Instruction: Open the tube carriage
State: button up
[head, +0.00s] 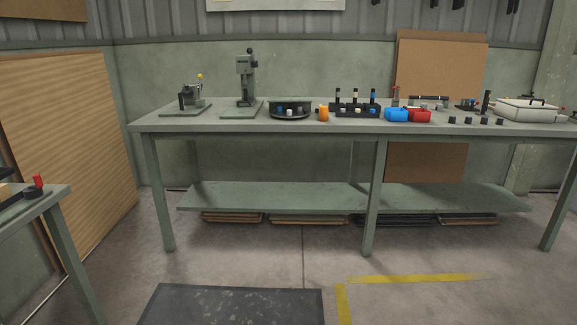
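I cannot tell for certain which thing is the tube carriage. A long dark tube-like piece (428,98) lies across a small fixture at the right part of the long bench. A dark rack (357,111) with several upright dark posts, topped in blue and pale colours, stands at the bench's middle. These are small and far off, so whether any part is open or shut does not show. My gripper is not in view.
The long green bench (240,125) has a lower shelf (300,197).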

aim_at(245, 97)
jog(key=i, duration=1.45)
jog(key=i+l+u, duration=0.1)
jog(key=i, duration=1.35)
